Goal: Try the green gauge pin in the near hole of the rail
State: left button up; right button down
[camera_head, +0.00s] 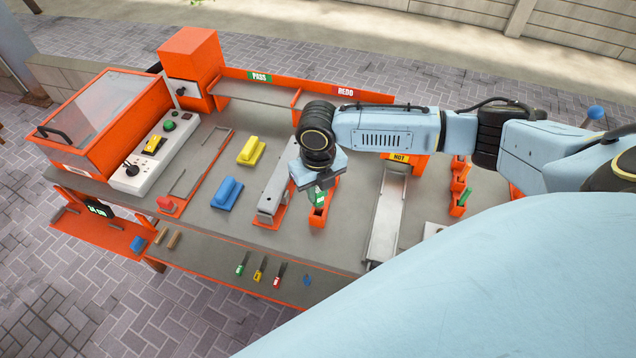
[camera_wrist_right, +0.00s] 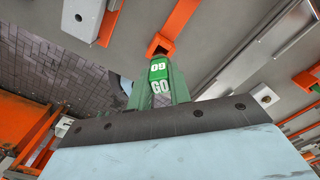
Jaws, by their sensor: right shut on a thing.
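The green gauge pin (camera_wrist_right: 158,73), marked "GO", is held by my right gripper (camera_head: 316,187), which is shut on it. In the head view, a bit of its green shows under the gripper. An orange holder (camera_head: 318,217) is directly below; it also shows in the wrist view (camera_wrist_right: 160,43). I cannot tell whether the pin's lower end is still inside it. The grey rail (camera_head: 272,197) lies on an orange base just left of the gripper. In the wrist view, the rail's near end (camera_wrist_right: 82,20) has a dark hole, which is empty. My left gripper is not in view.
Yellow (camera_head: 251,151) and blue (camera_head: 227,193) handled blocks stand left of the rail. A grey channel (camera_head: 386,220) lies to the right. Several small tagged tools (camera_head: 259,270) lie along the front shelf. PASS and REDO bins (camera_head: 300,96) are at the back.

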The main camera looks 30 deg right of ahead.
aim_at(318, 200)
jog(key=shift+f+b, duration=0.95)
jog(key=shift+f, duration=1.05)
dwell(0.9)
dwell(1.1)
jog(key=c, duration=1.2)
grip_release()
jog(key=shift+r, duration=0.1)
notch_tip(318, 200, up, 13)
jog(key=shift+r, duration=0.15)
